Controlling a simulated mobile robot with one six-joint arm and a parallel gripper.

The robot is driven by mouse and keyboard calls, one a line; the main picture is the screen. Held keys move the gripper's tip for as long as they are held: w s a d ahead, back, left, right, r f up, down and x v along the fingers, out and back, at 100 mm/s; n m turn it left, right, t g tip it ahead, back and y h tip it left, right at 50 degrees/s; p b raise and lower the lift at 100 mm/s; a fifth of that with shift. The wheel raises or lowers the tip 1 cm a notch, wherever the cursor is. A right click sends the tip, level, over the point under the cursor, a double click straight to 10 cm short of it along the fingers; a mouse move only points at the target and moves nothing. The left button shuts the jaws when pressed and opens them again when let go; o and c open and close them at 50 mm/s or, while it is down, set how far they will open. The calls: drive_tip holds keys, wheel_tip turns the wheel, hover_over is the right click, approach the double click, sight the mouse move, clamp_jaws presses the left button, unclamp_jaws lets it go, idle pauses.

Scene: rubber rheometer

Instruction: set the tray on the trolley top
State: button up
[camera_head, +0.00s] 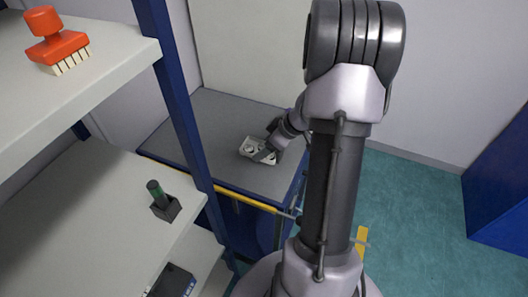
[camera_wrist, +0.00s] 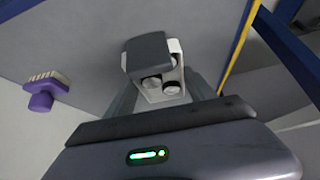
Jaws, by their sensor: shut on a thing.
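In the wrist view the tray (camera_wrist: 156,98) is at the middle, partly hidden by a dark grey block-like part. Two round pieces show inside it, one light-topped and one dark. I cannot tell whether the tray touches the trolley top or hangs just above it.
A yellow bar (camera_head: 240,199) runs along the trolley's near edge. A blue rack post (camera_head: 178,100) and shelves stand at left, with an orange brush (camera_head: 56,47) and a dark holder (camera_head: 165,207).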

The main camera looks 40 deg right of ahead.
drive_tip(key=shift+f+b, duration=0.5)
drive_tip(key=shift+f, duration=0.95)
drive_tip(key=shift+f, duration=0.1)
drive_tip(key=o, duration=1.7)
drive_tip(key=shift+r, duration=0.3)
drive_tip(key=p+v, duration=0.4)
drive_tip(key=v, duration=0.7)
drive_tip(key=shift+s+r, duration=0.25)
drive_tip(key=shift+r, duration=0.1)
drive_tip(key=shift+d, duration=0.1)
